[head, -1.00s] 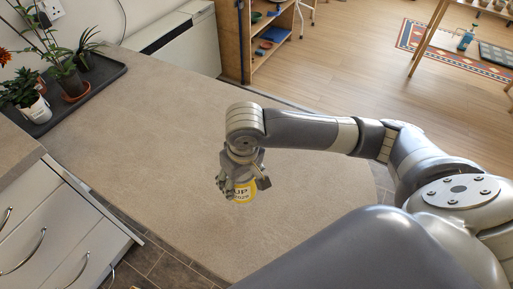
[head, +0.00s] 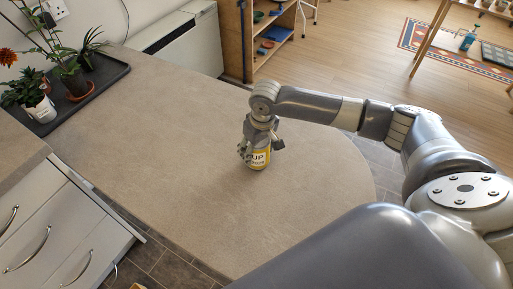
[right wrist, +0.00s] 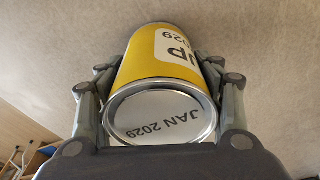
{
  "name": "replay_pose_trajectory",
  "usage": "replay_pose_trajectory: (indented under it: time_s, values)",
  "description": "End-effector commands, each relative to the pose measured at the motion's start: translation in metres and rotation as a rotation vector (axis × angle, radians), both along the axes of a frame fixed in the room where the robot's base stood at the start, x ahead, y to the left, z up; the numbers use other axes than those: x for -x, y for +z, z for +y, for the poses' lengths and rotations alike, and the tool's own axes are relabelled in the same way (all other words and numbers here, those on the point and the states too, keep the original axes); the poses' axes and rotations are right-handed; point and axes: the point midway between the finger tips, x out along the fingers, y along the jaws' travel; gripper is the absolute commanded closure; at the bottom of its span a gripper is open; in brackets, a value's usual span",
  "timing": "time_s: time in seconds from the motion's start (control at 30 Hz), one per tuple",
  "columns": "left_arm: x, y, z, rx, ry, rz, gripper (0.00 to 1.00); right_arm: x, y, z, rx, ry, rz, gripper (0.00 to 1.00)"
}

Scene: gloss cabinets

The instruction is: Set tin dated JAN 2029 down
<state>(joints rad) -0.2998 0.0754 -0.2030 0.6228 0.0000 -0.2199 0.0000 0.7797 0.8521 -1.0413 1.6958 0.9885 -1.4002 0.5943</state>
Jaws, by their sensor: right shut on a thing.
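The tin (head: 258,159) is yellow with a white label, part of which reads "UP". In the right wrist view its silver end (right wrist: 160,117) reads "JAN 2029". My right gripper (head: 260,148) is shut on the tin, with fingers on both sides of it. The tin is upright at the counter (head: 180,150), over its right half. I cannot tell for certain whether its base touches the surface. My left gripper does not show.
A dark tray (head: 108,80) with potted plants stands at the back left of the counter. White drawers (head: 45,235) are at the lower left. The counter around the tin is clear, and its rounded edge lies to the right.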

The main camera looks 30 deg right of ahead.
Motion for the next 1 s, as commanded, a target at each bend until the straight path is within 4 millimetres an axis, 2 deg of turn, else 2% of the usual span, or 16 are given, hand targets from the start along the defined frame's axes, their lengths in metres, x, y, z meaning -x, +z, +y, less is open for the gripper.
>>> replay_pose_trajectory:
  time_s: [0.37,0.4,0.47,0.87,1.0]
  values:
    - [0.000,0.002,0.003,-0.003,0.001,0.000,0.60,-0.001,-0.004,0.001,0.000,0.000,-0.003,0.79]
    - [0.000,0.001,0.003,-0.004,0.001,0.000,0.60,0.000,-0.005,0.000,0.000,0.001,-0.002,0.30]
    - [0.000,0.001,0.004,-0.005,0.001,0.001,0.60,0.000,-0.005,0.000,0.000,0.001,-0.002,0.19]
    - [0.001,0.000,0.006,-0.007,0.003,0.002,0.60,-0.001,-0.003,0.000,0.000,0.000,-0.003,0.19]
    - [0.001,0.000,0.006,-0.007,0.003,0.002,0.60,0.001,0.014,0.000,-0.002,0.000,-0.005,0.19]
